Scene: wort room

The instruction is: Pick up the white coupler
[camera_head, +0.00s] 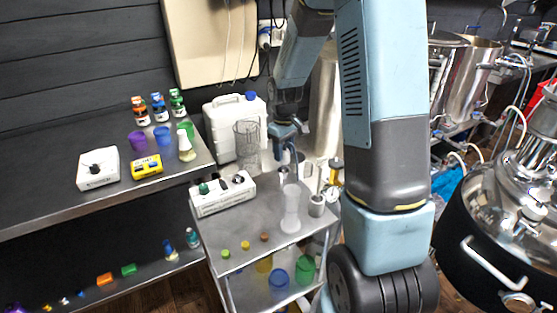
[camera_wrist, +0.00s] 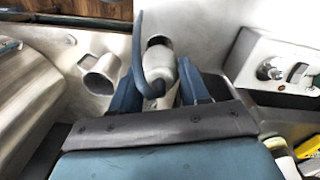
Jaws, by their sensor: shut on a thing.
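In the wrist view, a pale grey-white rounded cylinder (camera_wrist: 161,64), which looks like the white coupler, sits between the two fingers of my gripper (camera_wrist: 158,88). The fingers are shut on it, one on each side. A dark opening shows at its far end, and a curved blue strip crosses its left side. In the head view, my gripper (camera_head: 284,168) is above the back of the steel cart (camera_head: 259,216). The held piece is small and partly hidden there, and I cannot tell its clearance from the cart top.
A white box with knobs (camera_head: 222,194) lies left of my gripper; it also shows in the wrist view (camera_wrist: 285,72). A clear cylinder (camera_head: 247,145), a clear flask (camera_head: 291,212) and a steel cup (camera_head: 316,206) stand close by.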

